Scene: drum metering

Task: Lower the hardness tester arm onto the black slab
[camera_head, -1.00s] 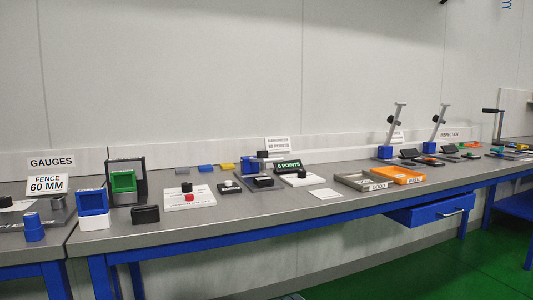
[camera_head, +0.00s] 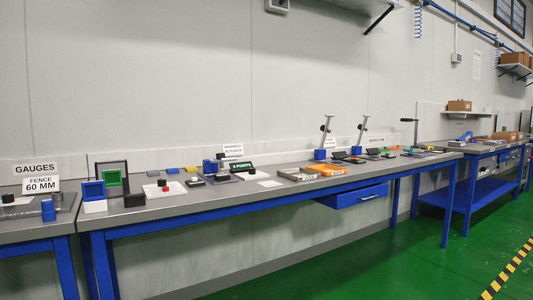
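A small blue and dark device (camera_head: 210,166) stands mid-bench beside a sign (camera_head: 233,150) ending in "POINTS" and a dark display with green text (camera_head: 241,167). It may be the hardness tester, but its arm is too small to make out. A small black block (camera_head: 194,181) lies just left of it, and another dark flat piece (camera_head: 220,178) lies at its front; I cannot tell which is the black slab. My gripper is not in view.
The long grey bench (camera_head: 150,208) has blue legs and a blue drawer (camera_head: 357,196). Orange and grey trays (camera_head: 327,169) and two upright levered stands (camera_head: 323,140) are further right. A gauge sign (camera_head: 40,185) stands at left. Green floor (camera_head: 400,265) in front is clear.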

